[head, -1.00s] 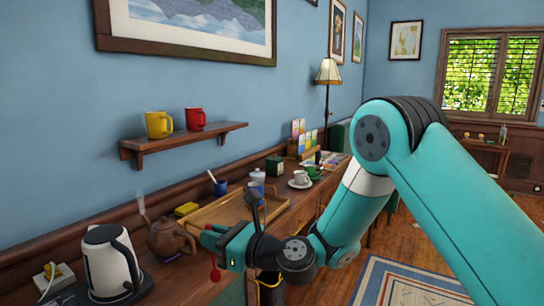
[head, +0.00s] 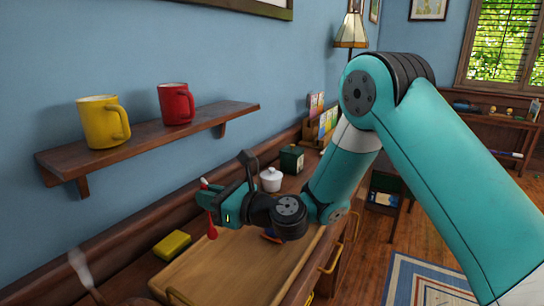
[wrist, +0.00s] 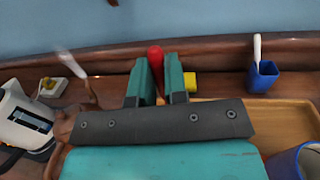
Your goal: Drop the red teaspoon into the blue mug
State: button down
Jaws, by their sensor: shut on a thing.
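My gripper (head: 206,199) is shut on the red teaspoon (head: 212,230), which hangs down from it in the head view. In the wrist view the red teaspoon (wrist: 155,56) is pinched between my two teal fingers (wrist: 154,82). A round blue mug (wrist: 296,164) is cut off at the lower right corner of the wrist view, to the right of my gripper. Its pale inside partly shows.
A squarish blue cup (wrist: 263,78) holding a white stick stands behind the wooden tray (head: 225,268). A yellow block (head: 172,244), a white lidded pot (head: 270,179) and a kettle (wrist: 22,117) are nearby. Above, a shelf (head: 150,136) holds yellow (head: 101,122) and red (head: 175,103) mugs.

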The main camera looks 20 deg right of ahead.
jog(key=w+d+r+m+t+h+p, duration=0.2)
jog(key=w+d+m+t+h+p, duration=0.65)
jog(key=d+p, duration=0.7)
jog(key=w+d+f+g+h+b, duration=0.1)
jog(key=w+d+f+h+b, duration=0.2)
jog(key=f+b, duration=0.2)
notch_tip(320, 180, down, 4)
jog(key=shift+d+r+g, duration=0.2)
jog(key=shift+g, duration=0.15)
jog(key=c, duration=1.1)
grip_release()
